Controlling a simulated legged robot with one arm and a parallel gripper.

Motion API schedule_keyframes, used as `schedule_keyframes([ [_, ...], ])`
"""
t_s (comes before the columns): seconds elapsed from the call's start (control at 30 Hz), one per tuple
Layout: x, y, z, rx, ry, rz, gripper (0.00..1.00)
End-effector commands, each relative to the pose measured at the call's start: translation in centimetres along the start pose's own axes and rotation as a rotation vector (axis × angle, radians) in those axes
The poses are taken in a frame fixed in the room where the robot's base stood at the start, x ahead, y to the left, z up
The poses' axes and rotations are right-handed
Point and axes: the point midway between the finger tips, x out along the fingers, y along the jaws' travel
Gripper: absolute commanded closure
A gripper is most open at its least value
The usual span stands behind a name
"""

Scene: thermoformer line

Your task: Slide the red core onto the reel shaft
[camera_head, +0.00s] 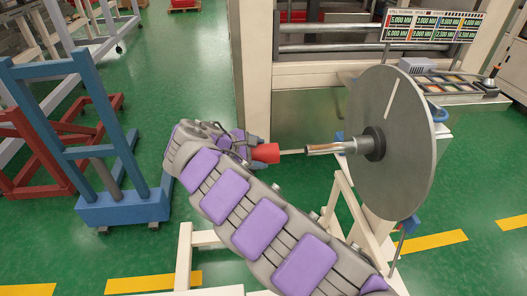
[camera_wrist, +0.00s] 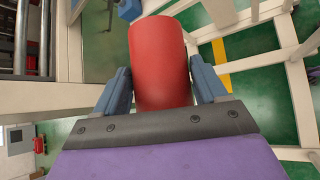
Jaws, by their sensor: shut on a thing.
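The red core (camera_head: 266,153) is a short cylinder at the end of my arm, left of the reel shaft in the head view. My gripper (camera_head: 247,150) is shut on it. In the wrist view, the blue-grey fingers of my gripper (camera_wrist: 161,85) press on both sides of the red core (camera_wrist: 160,55), which sticks out beyond them. The reel shaft (camera_head: 325,149) is a metal rod pointing left from the dark hub of a large grey disc (camera_head: 400,120). The core is apart from the shaft, roughly level with its tip in the picture. I cannot make out the shaft in the wrist view.
A cream frame (camera_head: 345,205) stands under the disc and shaft. A blue rack (camera_head: 120,207) and a red one (camera_head: 25,150) stand at left. A cream machine (camera_head: 255,60) is behind. Green floor (camera_head: 190,60) is open between rack and machine.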

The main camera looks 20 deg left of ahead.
Motion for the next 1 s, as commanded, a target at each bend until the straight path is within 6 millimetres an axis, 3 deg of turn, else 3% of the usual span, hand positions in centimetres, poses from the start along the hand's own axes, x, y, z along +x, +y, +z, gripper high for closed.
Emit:
schedule_keyframes([
  [0.33, 0.6, -0.4, 2.9, 0.02, 0.011, -0.003, 0.77],
  [0.73, 1.7, 0.1, 2.6, 0.002, -0.001, 0.0, 0.77],
  [1.0, 3.8, -0.2, 5.4, 0.01, 0.008, 0.001, 0.77],
])
